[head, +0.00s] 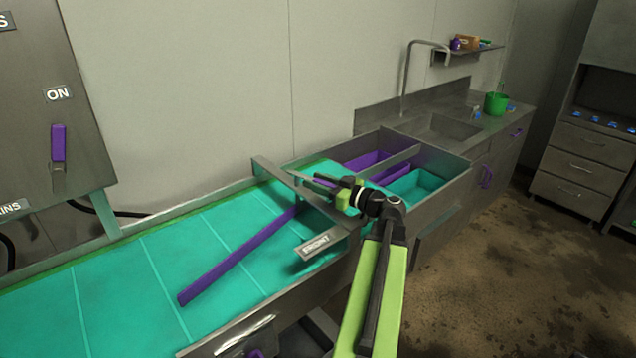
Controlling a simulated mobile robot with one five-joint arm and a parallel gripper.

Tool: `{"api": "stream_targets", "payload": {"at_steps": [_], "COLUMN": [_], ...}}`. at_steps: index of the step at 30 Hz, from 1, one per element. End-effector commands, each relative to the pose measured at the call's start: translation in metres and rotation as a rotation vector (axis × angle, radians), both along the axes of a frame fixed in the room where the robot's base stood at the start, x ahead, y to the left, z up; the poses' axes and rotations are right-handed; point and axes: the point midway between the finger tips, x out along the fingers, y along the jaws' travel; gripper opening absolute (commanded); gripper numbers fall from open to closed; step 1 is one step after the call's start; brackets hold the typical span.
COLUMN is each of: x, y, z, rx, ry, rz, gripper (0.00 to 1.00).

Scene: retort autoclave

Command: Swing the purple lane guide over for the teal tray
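The purple lane guide (235,258) is a long thin bar lying diagonally across the teal conveyor belt (110,290). Its near end points to the lower left, and its far end runs up under the metal crossbar. Past the belt's end are two bins side by side: a purple tray (368,161) toward the wall and a teal tray (420,184) on the near side, partly hidden by my arm. My gripper (320,181) points left above the belt's end, near the crossbar and the guide's far end. Its dark fingers blend with the crossbar, so its opening and any contact are unclear.
A metal crossbar (290,183) with a label plate (319,243) spans the belt. A control panel (45,110) with a purple lever (58,143) stands left. A sink (440,128), green bucket (496,103) and drawers (585,165) are beyond. The stained floor (500,270) at right is clear.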

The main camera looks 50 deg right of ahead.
Motion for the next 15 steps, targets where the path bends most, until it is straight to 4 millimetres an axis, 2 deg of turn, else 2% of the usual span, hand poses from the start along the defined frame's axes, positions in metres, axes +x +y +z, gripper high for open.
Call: {"api": "stream_targets", "payload": {"at_steps": [10,13,15], "x": [-0.005,-0.016,-0.031], "y": [-0.003,-0.004,-0.004], "z": [-0.001,-0.001,-0.001], "rx": [-0.001,-0.001,-0.001], "ry": [0.001,0.001,0.001], "rz": [-0.007,-0.009,-0.011], "gripper": [0.44,0.44,0.44]}}
